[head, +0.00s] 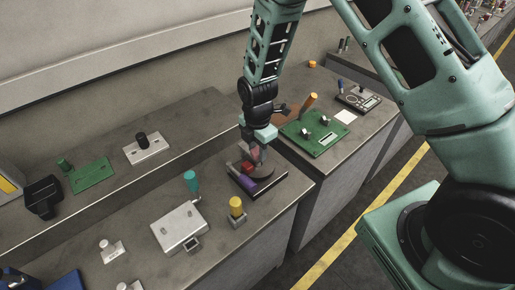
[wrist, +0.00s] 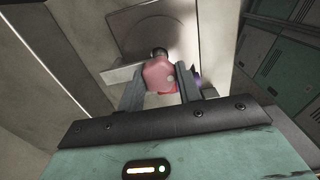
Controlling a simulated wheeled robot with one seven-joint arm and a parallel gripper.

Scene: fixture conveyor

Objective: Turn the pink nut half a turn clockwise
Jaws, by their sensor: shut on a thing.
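The pink nut (wrist: 160,76) sits between the two fingers of my gripper (wrist: 160,86) in the wrist view, with a dark round post end just beyond it. My gripper (head: 255,152) is shut on the nut and points down over a dark fixture plate (head: 272,187) in the head view. There the nut shows only as a small pinkish patch (head: 256,155), partly hidden by the fingers. A round grey disc (head: 263,173) lies below it. How far the nut is turned cannot be told.
A purple cylinder (head: 243,182) and a red block (head: 247,166) are close beside my gripper. A yellow-topped knob (head: 236,206), a teal knob (head: 190,180) and a white box (head: 179,230) stand nearer. A green board (head: 315,134) lies to the right.

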